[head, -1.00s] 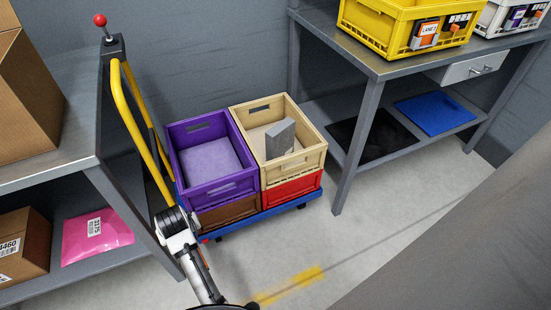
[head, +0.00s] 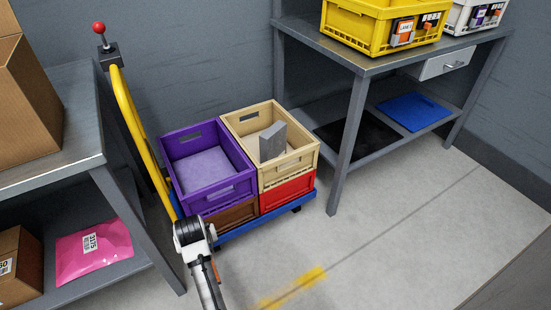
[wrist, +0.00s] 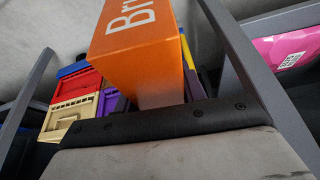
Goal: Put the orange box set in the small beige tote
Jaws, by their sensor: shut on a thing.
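The orange box set (wrist: 135,62), with white lettering, fills the upper middle of the wrist view. My gripper (wrist: 165,108) is shut on it; its contact with the box is partly hidden. The small beige tote (head: 287,172) stands on the right of the cart in the head view, open at the top, on a red crate. A grey upright block (head: 272,141) is inside it. The beige tote also shows in the wrist view (wrist: 62,122), at the left and apart from the box. The box and gripper tips are out of sight in the head view.
A purple tote (head: 215,190) stands beside the beige one on the blue cart (head: 265,222), which has a yellow handle (head: 135,125). Workbenches stand left and right. A yellow crate (head: 375,35) is on the right bench. The floor right of the cart is clear.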

